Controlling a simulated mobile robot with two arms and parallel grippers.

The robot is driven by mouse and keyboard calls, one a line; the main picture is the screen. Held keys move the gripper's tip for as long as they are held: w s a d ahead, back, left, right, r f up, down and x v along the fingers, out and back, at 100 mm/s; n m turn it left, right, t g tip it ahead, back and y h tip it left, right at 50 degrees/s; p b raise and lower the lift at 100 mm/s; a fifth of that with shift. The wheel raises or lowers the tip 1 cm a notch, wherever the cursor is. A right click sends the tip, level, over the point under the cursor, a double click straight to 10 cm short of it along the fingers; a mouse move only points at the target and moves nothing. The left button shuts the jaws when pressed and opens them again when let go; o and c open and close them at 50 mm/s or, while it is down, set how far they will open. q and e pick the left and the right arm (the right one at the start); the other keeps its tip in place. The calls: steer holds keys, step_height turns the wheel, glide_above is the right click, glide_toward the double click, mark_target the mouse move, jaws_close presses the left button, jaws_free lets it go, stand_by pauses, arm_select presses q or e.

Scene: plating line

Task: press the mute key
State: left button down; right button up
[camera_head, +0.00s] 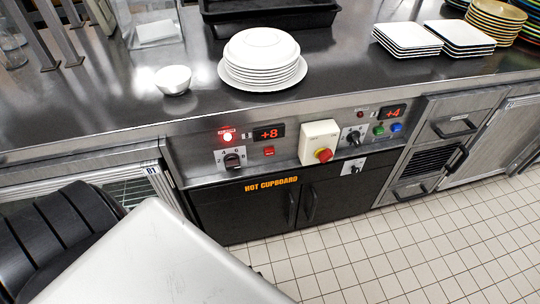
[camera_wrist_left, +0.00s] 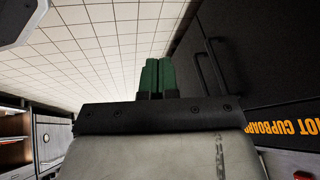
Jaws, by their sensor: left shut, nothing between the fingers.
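The hot cupboard's control panel (camera_head: 200,153) runs along the front of the steel counter. Its left part has a lit red lamp (camera_head: 227,137), a red "+8" display (camera_head: 268,133), a small red key (camera_head: 269,151) and a black knob (camera_head: 233,161). Any label naming the mute key is too small to read. My left gripper (camera_wrist_left: 158,62) shows in the left wrist view with its green fingers together and empty, in front of the dark cupboard doors. The head view does not show its fingers. My right gripper is in neither view.
A red mushroom button (camera_head: 323,155) on a pale box stands out from the panel. Right of it are a green button (camera_head: 379,130), a blue button (camera_head: 397,127) and a "+4" display (camera_head: 392,112). White plates (camera_head: 262,62) and a bowl (camera_head: 173,80) stand above.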

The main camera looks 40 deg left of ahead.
mark_target(269, 151)
arm_select(q)
steer(key=w+a+r+m+t+b, duration=0.25)
steer(key=w+r+t, duration=0.25)
steer(key=w+r, duration=0.8)
steer(key=w+a+r+m+t+y+b, duration=0.1)
steer(key=w+r+t, duration=0.1)
steer(key=r, duration=0.4)
steer(key=w+a+r+m+t, duration=0.2)
steer(key=w+r, duration=0.3)
steer(key=r, duration=0.2)
steer(key=shift+w+r+y+b, duration=0.15)
steer(key=shift+w+y+b, duration=0.15)
steer(key=shift+y+b, duration=0.1)
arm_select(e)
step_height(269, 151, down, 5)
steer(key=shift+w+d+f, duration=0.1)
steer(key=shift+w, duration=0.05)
arm_select(q)
steer(key=shift+a, duration=0.1)
steer(key=w+a+b, duration=0.4)
steer(key=w+a, duration=0.1)
steer(key=a, duration=0.1)
steer(key=shift+w+a, duration=0.3)
steer(key=shift+w, duration=0.1)
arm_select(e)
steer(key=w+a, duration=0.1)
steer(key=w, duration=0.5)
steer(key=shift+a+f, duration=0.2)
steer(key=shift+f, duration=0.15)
